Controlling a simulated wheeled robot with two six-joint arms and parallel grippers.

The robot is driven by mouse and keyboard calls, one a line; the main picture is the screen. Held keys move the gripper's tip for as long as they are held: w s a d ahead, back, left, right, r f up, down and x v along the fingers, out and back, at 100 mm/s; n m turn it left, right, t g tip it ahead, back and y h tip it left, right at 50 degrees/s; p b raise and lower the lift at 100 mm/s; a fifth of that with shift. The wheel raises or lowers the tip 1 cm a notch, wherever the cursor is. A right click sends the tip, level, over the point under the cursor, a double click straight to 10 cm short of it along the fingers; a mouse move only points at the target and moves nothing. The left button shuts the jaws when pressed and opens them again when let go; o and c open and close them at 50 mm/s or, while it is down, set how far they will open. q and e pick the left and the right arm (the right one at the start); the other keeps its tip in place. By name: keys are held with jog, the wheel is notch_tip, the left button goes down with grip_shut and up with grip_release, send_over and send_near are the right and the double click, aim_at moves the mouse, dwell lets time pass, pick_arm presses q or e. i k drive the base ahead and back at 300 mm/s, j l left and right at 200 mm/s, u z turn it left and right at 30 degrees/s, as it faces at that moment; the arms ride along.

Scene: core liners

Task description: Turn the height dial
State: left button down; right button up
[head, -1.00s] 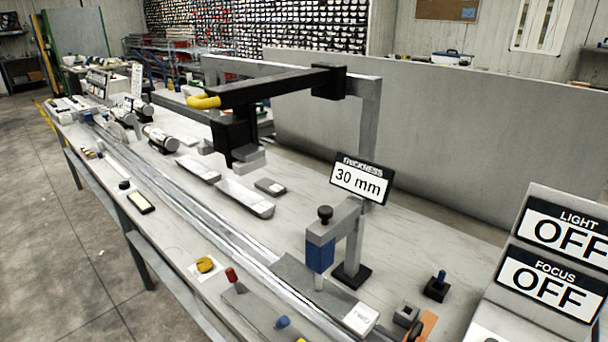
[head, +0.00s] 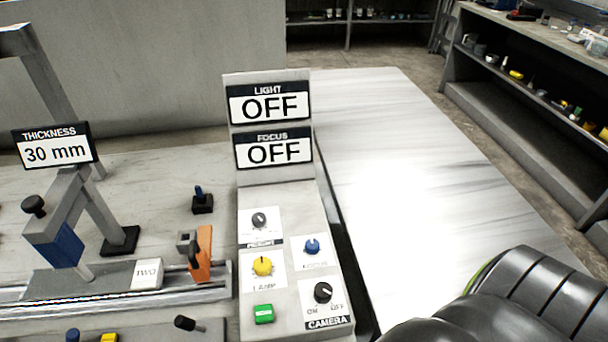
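The height dial (head: 260,220) is a small dark grey knob on a white label at the upper left of the sloped control panel in the head view. The label below it is small and appears to read HEIGHT. The panel (head: 285,196) stands right of the rail bench. Neither gripper shows in the head view. A dark ribbed part at the lower right looks like my arm, with no fingers visible.
Nearby on the panel are a yellow lamp knob (head: 262,266), a blue focus knob (head: 312,246), a black camera knob (head: 323,292) and a green button (head: 264,314). LIGHT (head: 268,104) and FOCUS (head: 273,149) displays read OFF. A white tabletop (head: 400,170) to the right is clear.

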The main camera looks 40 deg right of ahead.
aim_at(260, 219)
jog(key=z, duration=0.85)
